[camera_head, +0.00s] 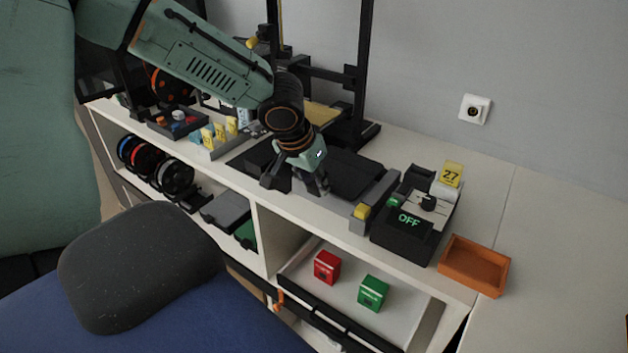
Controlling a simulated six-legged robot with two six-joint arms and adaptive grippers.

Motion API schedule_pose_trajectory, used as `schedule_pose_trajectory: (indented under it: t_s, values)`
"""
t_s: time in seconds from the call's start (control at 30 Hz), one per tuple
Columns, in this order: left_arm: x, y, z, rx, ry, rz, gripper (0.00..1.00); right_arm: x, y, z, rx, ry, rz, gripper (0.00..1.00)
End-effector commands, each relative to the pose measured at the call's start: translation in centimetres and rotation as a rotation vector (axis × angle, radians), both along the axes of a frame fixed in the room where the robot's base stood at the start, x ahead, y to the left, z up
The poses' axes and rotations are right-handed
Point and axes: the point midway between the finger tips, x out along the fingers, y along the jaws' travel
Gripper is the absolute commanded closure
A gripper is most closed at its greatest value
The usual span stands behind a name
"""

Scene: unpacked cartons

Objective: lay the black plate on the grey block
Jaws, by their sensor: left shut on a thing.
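The black plate (355,178) is flat and dark, at the foot of the tall black frame on the white bench. My left gripper (313,187) points down at the plate's left front edge and is shut on it. The gripper hides part of that edge. A grey block (381,197) with a yellow button on its front end stands just right of the plate. I cannot tell whether the plate touches the block or what bears it from below. My right gripper is not in view.
A black box reading OFF (403,235) and an orange tray (474,266) stand to the right. The black frame (362,80) rises behind the plate. A red box (327,267) and a green box (373,293) sit in the open drawer below. The far right bench top is clear.

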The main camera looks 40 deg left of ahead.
Motion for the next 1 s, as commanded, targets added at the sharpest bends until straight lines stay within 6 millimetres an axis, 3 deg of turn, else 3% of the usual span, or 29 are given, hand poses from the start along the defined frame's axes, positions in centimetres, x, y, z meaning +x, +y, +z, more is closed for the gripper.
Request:
schedule_pose_trajectory:
  t_s: [0.3,0.33,0.6,1.0]
  values:
    - [0.02,0.01,-0.91,0.0,-0.001,0.0,1.0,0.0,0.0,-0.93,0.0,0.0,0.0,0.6]
    - [0.03,0.01,-0.81,0.0,-0.001,0.0,0.66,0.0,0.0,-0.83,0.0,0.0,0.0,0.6]
    - [0.02,0.01,-0.74,0.0,-0.001,0.0,0.44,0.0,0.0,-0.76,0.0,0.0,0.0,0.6]
    - [-0.01,0.0,-0.53,0.0,0.0,0.0,0.42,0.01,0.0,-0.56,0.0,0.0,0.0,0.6]
